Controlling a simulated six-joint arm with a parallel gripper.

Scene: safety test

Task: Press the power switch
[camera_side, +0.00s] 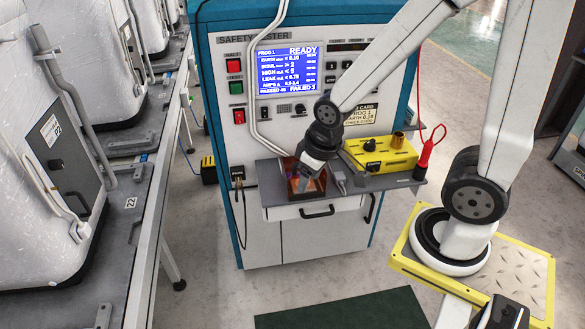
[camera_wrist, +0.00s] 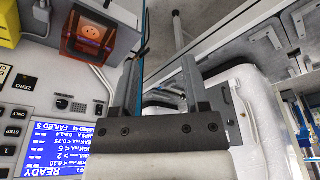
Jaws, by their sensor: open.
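The tester cabinet (camera_side: 225,190) stands in the middle of the side view, with a lit blue screen (camera_side: 287,70) reading READY. Left of the screen are a red button (camera_side: 233,66), a green button (camera_side: 236,87) and a lower red button (camera_side: 239,117). A small black switch (camera_side: 265,113) sits below the screen; I cannot read its label, so cannot tell which control is the power switch. My gripper (camera_side: 304,182) is low in front of the panel, by an orange see-through socket box (camera_side: 320,188). In the wrist view my gripper (camera_wrist: 160,75) has its fingers apart, with nothing between them.
A grey shelf (camera_side: 352,189) holds the socket box and a yellow unit (camera_side: 378,154). A red probe (camera_side: 428,150) stands at its right end. White appliances (camera_side: 30,150) line the conveyor at left.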

